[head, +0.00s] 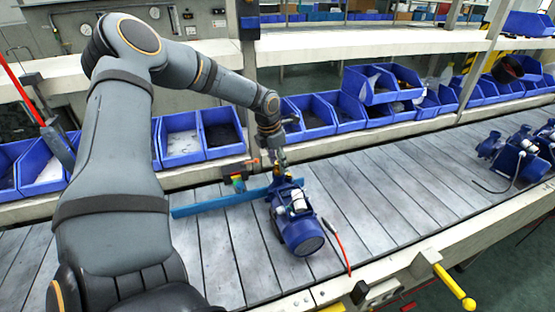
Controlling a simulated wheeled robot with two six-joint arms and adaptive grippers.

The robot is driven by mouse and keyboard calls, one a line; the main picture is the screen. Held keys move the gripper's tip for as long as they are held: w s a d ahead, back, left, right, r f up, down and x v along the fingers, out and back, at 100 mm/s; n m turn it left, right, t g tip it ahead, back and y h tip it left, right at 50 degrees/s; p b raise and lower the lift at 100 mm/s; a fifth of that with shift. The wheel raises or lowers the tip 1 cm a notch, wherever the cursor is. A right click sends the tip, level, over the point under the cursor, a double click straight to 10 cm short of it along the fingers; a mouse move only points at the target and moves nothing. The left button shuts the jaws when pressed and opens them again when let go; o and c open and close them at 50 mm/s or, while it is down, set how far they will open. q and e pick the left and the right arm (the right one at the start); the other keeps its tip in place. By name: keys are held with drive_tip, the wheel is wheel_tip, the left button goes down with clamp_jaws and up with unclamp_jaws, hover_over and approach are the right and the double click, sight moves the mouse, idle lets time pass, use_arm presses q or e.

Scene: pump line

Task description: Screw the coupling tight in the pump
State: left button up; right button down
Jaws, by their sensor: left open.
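A blue pump (301,236) with a round dark end cap lies on the grey slatted line, near the middle of the head view. My left arm reaches over from the left. My left gripper (282,166) is open and points down, just above the far end of the pump. The coupling is too small to make out; the gripper and pump housing cover that area. I cannot tell whether the fingers touch the pump. My right gripper is out of view.
A flat blue bar (212,204) lies left of the pump. More blue pumps (520,152) stand far right. Blue bins (313,115) line the shelf behind. A yellow lever (453,286) juts from the front rail. The slats between pumps are clear.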

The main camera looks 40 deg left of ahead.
use_arm(q)
drive_tip(key=shift+r+n, duration=0.3)
drive_tip(key=shift+f, duration=0.2)
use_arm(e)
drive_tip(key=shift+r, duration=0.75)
use_arm(q)
drive_tip(key=shift+a, duration=0.1)
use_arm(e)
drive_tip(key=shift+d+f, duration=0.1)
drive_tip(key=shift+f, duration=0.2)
use_arm(q)
clamp_jaws()
drive_tip(key=shift+b, duration=0.3)
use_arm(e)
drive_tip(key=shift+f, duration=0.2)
